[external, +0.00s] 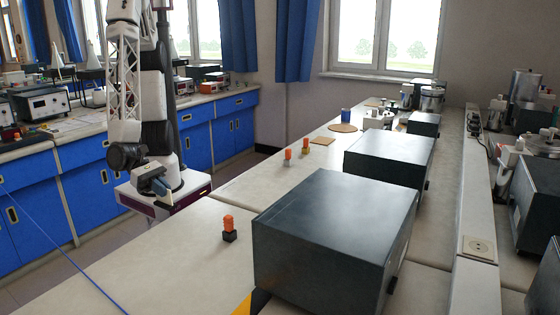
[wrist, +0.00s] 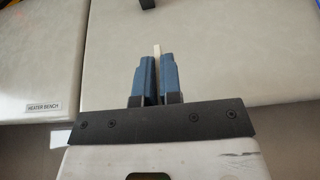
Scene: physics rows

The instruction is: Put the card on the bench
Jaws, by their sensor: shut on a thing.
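My gripper (external: 160,187) hangs at the left of the near bench in the external view, fingers pointing down. In the wrist view its two blue fingers (wrist: 156,80) are shut on a thin pale strip, which looks like the card (wrist: 157,50) seen edge-on. Only its end shows beyond the fingertips; the rest is hidden between them. The pale bench (external: 170,265) lies to the right of and in front of my gripper. Its top (wrist: 225,60) fills much of the wrist view.
A label reading "HEATER BENCH" (wrist: 43,107) is on the left panel's edge. A small orange-topped block (external: 229,228) stands on the bench, beside a large dark box (external: 335,235). More boxes (external: 390,158) stand farther back. The bench's front left is clear.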

